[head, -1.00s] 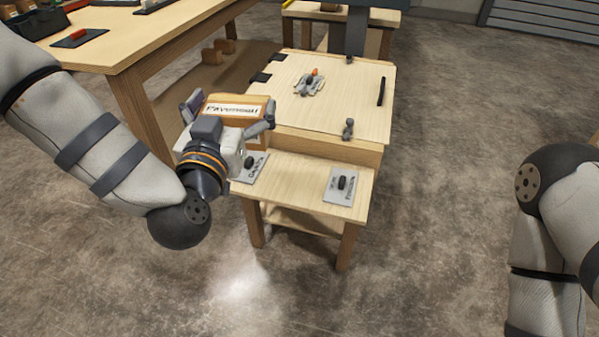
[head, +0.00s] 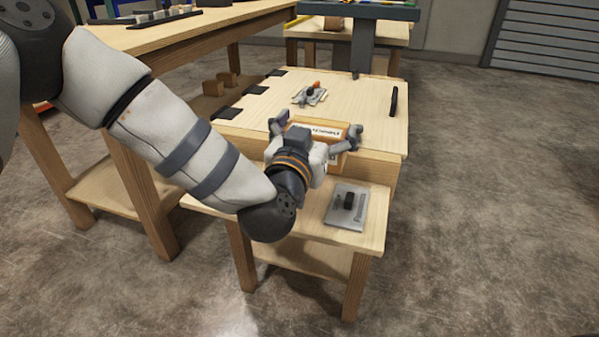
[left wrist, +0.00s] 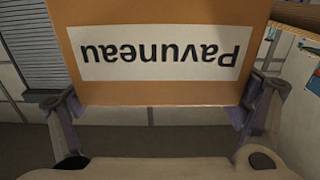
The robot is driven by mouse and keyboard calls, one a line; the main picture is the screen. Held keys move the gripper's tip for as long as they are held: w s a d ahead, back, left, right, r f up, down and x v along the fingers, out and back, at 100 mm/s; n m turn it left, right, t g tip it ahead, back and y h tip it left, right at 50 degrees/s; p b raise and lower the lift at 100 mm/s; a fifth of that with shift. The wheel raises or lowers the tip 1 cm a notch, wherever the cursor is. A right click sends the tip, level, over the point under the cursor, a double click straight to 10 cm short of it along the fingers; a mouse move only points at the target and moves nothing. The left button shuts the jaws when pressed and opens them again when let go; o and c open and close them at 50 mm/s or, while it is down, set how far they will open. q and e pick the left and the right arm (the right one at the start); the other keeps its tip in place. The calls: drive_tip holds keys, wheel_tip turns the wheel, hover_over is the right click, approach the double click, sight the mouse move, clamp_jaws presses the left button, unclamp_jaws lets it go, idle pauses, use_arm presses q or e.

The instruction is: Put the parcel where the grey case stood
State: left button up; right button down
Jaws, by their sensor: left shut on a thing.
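The parcel (head: 341,149) is an orange-brown box with a white label. The label reads "Pavuneau" and appears upside down in the left wrist view, where the parcel (left wrist: 160,94) fills the upper middle. My left gripper (head: 315,133) is shut on the parcel, with one finger on each side. It holds the parcel in front of the pale wooden console top (head: 340,98); whether the two touch, I cannot tell. The gripper also shows in the left wrist view (left wrist: 160,108). I see no grey case. My right gripper is out of view.
A grey plate with a black knob (head: 347,203) lies on the low front shelf (head: 320,234). The console top carries a small metal piece with an orange tip (head: 311,94) and a black handle (head: 394,101). A workbench (head: 190,34) stands at left. The floor at right is clear.

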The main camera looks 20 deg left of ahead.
use_arm(q)
drive_tip(key=s+f, duration=0.1)
drive_tip(key=a+f, duration=0.1)
drive_tip(key=f, duration=0.1)
drive_tip(key=s+a+f, duration=0.1)
drive_tip(key=shift+s+f+b, duration=0.35)
drive_tip(key=shift+f+b, duration=0.05)
wheel_tip(320, 180, down, 3)
drive_tip(key=shift+w+r+b, duration=0.1)
drive_tip(key=shift+b, duration=0.35)
drive_tip(key=shift+r, duration=0.2)
drive_tip(key=o, duration=1.2)
drive_tip(key=shift+f, duration=0.2)
